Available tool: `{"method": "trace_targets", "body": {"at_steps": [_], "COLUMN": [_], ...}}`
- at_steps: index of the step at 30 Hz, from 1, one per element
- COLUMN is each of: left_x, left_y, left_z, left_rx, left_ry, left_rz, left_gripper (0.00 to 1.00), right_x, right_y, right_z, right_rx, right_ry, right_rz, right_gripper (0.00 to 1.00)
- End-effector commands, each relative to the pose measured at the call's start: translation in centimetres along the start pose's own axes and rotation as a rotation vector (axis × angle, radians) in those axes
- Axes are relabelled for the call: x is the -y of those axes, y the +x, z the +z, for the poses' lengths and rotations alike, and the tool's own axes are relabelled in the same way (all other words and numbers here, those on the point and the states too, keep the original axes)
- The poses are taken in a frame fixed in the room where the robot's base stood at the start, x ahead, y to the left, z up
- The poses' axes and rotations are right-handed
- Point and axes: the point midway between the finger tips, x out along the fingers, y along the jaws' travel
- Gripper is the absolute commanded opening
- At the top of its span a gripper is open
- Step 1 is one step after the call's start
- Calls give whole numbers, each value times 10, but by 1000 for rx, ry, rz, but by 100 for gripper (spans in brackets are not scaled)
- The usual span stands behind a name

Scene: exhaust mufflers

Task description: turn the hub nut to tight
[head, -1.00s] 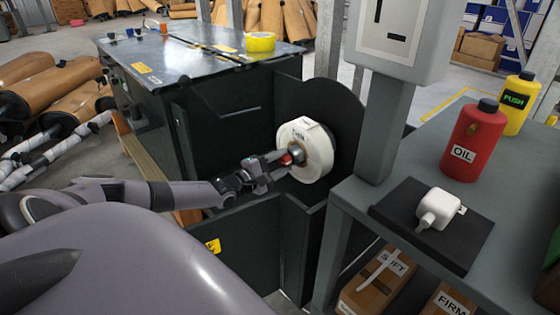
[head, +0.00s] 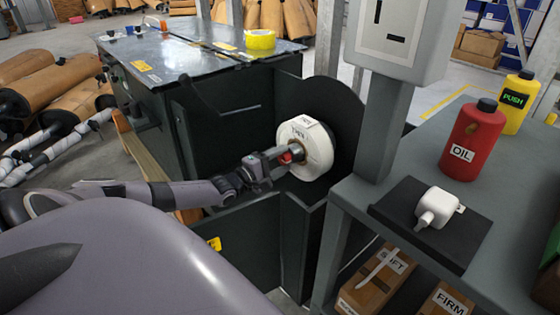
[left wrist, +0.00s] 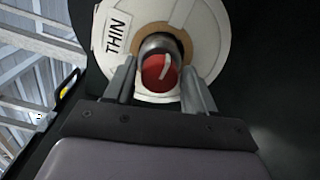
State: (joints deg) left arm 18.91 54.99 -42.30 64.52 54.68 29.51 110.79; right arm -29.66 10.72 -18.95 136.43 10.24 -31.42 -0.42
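The hub nut (head: 286,158), with a red end cap and a grey metal body, is at the centre of a white reel (head: 317,160) labelled THIN on the dark machine's side. In the left wrist view the red cap (left wrist: 158,72) has a pale curved mark. My left gripper (head: 279,159) reaches in from the left. In the left wrist view its two fingers (left wrist: 160,80) flank the nut closely and appear to press on its grey body; the contact itself is partly hidden. My right gripper is not in view.
The dark machine (head: 190,60) carries a yellow tape roll (head: 260,40) on top. A grey post with a box (head: 400,40) stands just right of the reel. A grey bench (head: 500,190) holds a red OIL bottle (head: 473,140), a yellow PUSH bottle (head: 520,100) and a white device (head: 438,208).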

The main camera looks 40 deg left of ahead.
Motion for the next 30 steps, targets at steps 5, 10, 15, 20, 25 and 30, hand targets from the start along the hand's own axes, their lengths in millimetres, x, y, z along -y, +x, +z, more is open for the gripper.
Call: {"method": "trace_targets", "body": {"at_steps": [5,10,15,20,25,30], "left_x": [0,0,-1,-2,-2,-1], "left_y": [0,0,-11,-30,-52,-66], "left_z": [0,0,0,0,0,0], "left_rx": [0,1,0,0,-1,0], "left_ry": [-1,-3,-4,-1,-3,-1], "left_rz": [0,1,-2,-4,-3,-1], "left_gripper": [69,69,69,69,69,69], "right_x": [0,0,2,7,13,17], "right_y": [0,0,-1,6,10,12], "right_z": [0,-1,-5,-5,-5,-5], "right_rx": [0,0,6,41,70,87], "right_ry": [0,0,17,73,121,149], "right_rz": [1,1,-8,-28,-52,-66], "right_gripper": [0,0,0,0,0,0]}}
